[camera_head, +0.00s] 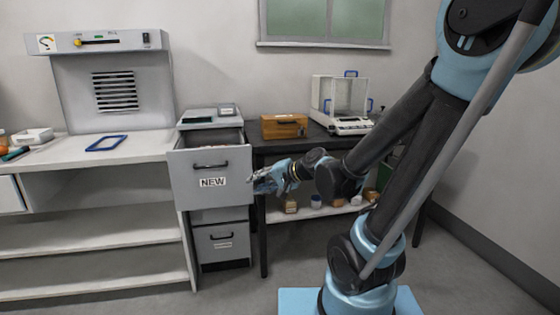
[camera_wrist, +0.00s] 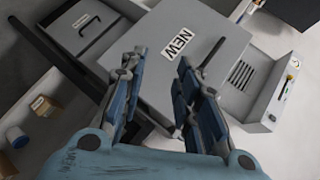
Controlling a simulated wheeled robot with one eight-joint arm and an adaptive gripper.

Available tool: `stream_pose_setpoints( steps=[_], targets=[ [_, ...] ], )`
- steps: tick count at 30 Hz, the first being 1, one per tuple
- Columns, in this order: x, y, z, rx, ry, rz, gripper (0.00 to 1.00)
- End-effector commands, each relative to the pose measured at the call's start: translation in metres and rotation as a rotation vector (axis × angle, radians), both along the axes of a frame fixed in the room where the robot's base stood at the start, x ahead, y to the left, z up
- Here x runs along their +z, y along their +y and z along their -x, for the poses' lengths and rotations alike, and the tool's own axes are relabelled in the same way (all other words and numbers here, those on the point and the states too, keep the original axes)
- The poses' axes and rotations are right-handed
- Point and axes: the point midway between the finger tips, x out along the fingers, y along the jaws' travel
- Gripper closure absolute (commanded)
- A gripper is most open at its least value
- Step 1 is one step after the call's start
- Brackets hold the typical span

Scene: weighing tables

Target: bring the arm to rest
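My arm stretches from the right of the head view toward the grey drawer unit. My gripper (camera_head: 264,178) is beside the right edge of the pulled-out top drawer (camera_head: 190,190), whose front is labelled NEW and has a dark handle. In the wrist view my gripper (camera_wrist: 157,75) shows two blue-padded fingers spread apart with nothing between them. The drawer front (camera_wrist: 150,65) lies beyond the fingertips there. Whether a fingertip touches the drawer cannot be told.
A lower drawer (camera_head: 222,243) is shut. A dark table (camera_head: 262,147) to the right carries a wooden box (camera_head: 284,126) and a glass-cased balance (camera_head: 345,105). Jars stand on a shelf beneath it. A white bench (camera_head: 60,151) with a hood is at left. Grey floor is open in front.

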Motion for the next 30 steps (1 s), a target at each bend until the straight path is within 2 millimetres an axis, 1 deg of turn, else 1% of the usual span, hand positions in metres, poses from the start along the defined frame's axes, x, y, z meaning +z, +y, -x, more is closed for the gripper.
stream_pose_setpoints(
  steps=[1,5,11,14,18,21,24,27,30],
  targets=[
    [-0.006,-0.013,0.004,0.007,-0.007,0.057,0.70],
    [-0.021,-0.045,0.016,0.036,-0.019,0.211,0.70],
    [-0.045,-0.099,0.041,0.078,-0.003,0.444,0.70],
    [-0.055,-0.129,0.056,0.098,0.020,0.560,0.70],
    [-0.068,-0.172,0.080,0.125,0.068,0.717,0.70],
    [-0.075,-0.203,0.100,0.142,0.113,0.823,0.70],
    [-0.079,-0.229,0.119,0.157,0.161,0.912,0.70],
    [-0.081,-0.249,0.135,0.169,0.201,0.977,0.70],
    [-0.082,-0.261,0.145,0.177,0.228,1.018,0.70]
  ],
)
